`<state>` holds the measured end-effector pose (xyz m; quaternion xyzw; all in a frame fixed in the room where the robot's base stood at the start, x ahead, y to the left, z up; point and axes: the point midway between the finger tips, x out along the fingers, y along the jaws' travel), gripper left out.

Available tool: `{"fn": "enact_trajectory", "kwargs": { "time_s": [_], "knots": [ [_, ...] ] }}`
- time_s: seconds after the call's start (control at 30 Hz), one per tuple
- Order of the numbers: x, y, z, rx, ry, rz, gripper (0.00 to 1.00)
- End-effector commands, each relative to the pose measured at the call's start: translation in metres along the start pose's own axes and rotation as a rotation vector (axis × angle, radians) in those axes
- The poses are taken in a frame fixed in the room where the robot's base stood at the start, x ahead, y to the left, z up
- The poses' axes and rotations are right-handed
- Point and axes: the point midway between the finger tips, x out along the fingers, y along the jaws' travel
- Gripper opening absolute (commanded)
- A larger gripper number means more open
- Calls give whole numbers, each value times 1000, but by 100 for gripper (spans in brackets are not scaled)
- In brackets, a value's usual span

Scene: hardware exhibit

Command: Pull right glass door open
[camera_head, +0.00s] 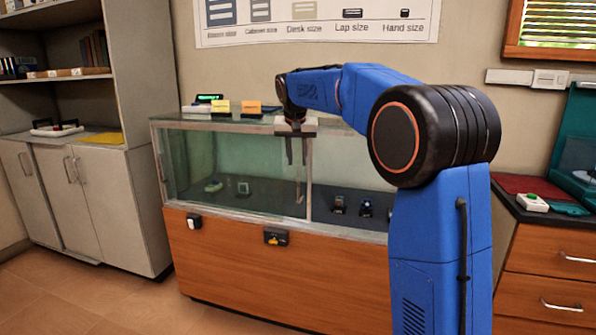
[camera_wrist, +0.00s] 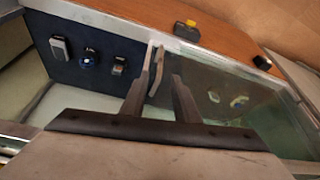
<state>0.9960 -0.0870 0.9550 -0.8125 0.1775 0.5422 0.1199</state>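The glass display case (camera_head: 200,211) stands in the middle of the head view, with a wooden lower front. Its right glass door (camera_head: 345,207) is partly hidden behind my arm and looks shut. A pale upright handle (camera_head: 299,186) is near the middle of the glass front; it also shows in the wrist view (camera_wrist: 158,68). My gripper (camera_head: 296,152) points down at the front of the case, close to that handle. In the wrist view my gripper (camera_wrist: 161,77) is open, with the handle near and partly between the fingertips. I cannot tell whether they touch.
Small devices stand inside the case, including a round blue one (camera_wrist: 88,60). A black box with a yellow part (camera_head: 276,237) is on the wooden front. A grey cabinet (camera_head: 100,195) is at left, a drawer counter (camera_head: 550,265) at right.

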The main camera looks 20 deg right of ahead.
Motion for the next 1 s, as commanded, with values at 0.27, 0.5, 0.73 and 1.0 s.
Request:
{"fn": "enact_trajectory", "kwargs": {
  "time_s": [0.27, 0.5, 0.73, 1.0],
  "knots": [
    [-44, 0, 0, 0, 1, -1, 28],
    [-56, 0, 0, 0, 0, 0, 28],
    [-56, 0, 0, 0, 0, 0, 28],
    [-59, 3, 5, -5, 0, -2, 28]
  ]
}}
